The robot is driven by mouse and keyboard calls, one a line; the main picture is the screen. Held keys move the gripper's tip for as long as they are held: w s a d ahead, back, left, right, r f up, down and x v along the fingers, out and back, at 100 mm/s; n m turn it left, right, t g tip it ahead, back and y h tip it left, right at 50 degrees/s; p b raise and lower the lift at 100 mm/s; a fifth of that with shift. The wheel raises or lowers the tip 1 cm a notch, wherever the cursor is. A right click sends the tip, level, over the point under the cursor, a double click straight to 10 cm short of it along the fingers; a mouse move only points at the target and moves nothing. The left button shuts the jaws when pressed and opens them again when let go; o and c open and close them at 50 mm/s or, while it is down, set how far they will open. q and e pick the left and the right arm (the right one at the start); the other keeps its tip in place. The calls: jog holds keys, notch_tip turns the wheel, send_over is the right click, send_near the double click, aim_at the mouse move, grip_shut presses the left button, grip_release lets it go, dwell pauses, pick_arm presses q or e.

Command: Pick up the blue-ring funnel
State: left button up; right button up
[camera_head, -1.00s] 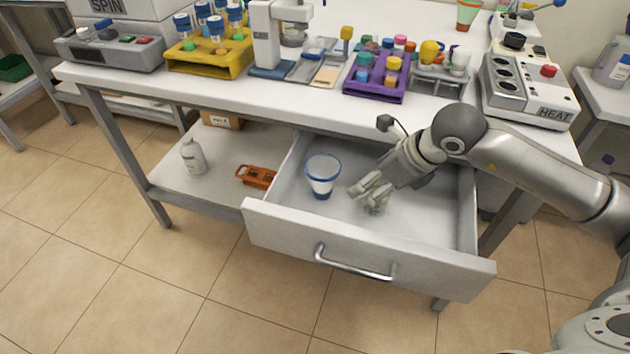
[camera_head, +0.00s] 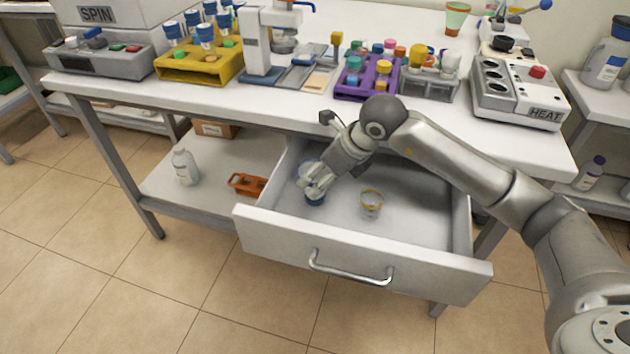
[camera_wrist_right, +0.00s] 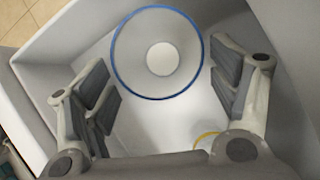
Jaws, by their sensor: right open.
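The blue-ring funnel (camera_head: 315,198) stands in the open drawer, mostly hidden behind my right gripper (camera_head: 314,184) in the head view. In the right wrist view, the funnel (camera_wrist_right: 157,52) shows from above as a wide white cone with a blue rim. My right gripper (camera_wrist_right: 170,90) is open, with its fingers apart on the left and right sides of the funnel. Nothing is held between them. My left gripper is not in view.
The drawer (camera_head: 365,255) has raised walls around the arm. A clear funnel with a yellow ring (camera_head: 371,203) stands right of the gripper. The tabletop above holds a yellow rack (camera_head: 200,66), a purple rack (camera_head: 367,82) and a heater (camera_head: 520,92).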

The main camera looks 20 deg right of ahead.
jog(key=shift+w+a, duration=0.25)
jog(key=shift+w, duration=0.15)
jog(key=x, duration=0.3)
jog(key=shift+w+a, duration=0.25)
jog(key=shift+x, duration=1)
jog(key=shift+w, duration=0.1)
jog(key=shift+c, duration=0.8)
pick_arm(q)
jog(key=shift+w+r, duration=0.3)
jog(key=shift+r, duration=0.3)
pick_arm(e)
jog(key=c, duration=0.7)
jog(key=shift+c, duration=0.2)
